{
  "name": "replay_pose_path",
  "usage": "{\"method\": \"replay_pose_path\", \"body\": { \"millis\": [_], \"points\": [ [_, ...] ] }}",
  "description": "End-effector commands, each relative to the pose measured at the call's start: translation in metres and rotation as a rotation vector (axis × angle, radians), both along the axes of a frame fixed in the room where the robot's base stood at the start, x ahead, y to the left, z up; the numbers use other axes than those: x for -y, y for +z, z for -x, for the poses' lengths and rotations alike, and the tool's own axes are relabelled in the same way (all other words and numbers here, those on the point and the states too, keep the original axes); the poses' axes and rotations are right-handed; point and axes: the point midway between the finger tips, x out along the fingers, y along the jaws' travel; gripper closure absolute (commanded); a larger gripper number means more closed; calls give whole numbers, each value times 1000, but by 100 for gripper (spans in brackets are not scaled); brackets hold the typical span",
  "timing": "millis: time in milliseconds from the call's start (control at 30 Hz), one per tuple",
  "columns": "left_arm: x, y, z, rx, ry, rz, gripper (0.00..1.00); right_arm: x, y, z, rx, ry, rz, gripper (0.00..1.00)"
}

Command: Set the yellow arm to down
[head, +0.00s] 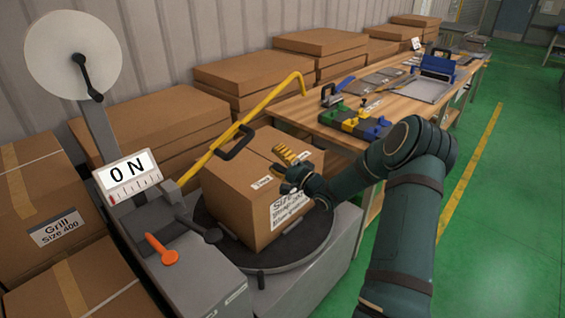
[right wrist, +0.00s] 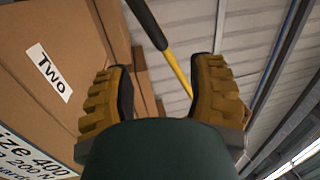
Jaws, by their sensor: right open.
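The yellow arm (head: 214,147) is a long bent bar. It is raised and slopes up from the machine's grey base on the left to a hooked end at the upper right. A black handle (head: 235,142) is attached partway along it. My right gripper (head: 280,158) is open, in front of the carton and to the right of the handle. In the right wrist view, the yellow bar (right wrist: 176,68) and the black handle (right wrist: 147,24) appear beyond and between the open fingers (right wrist: 162,72), apart from them. My left gripper is not in view.
A carton (head: 233,200) stands on the round dark turntable (head: 300,262) under the bar. Stacked cartons line the wall. A wooden workbench (head: 310,118) stands behind; green floor at right is clear.

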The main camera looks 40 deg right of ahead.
Motion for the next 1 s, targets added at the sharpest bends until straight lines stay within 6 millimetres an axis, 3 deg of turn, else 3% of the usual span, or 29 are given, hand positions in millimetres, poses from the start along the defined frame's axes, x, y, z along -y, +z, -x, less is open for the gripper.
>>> {"method": "replay_pose_path", "body": {
  "millis": [333, 867, 967, 1000],
  "points": [
    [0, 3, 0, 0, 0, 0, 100, 3, -3, 18, 0, -1, -1, 44],
    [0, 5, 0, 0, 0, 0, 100, 4, -3, 20, 0, -1, 0, 44],
    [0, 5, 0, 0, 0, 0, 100, 4, -4, 20, -1, -1, 0, 74],
    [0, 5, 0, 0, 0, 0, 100, 4, -4, 20, -1, -1, 0, 88]
  ]
}}
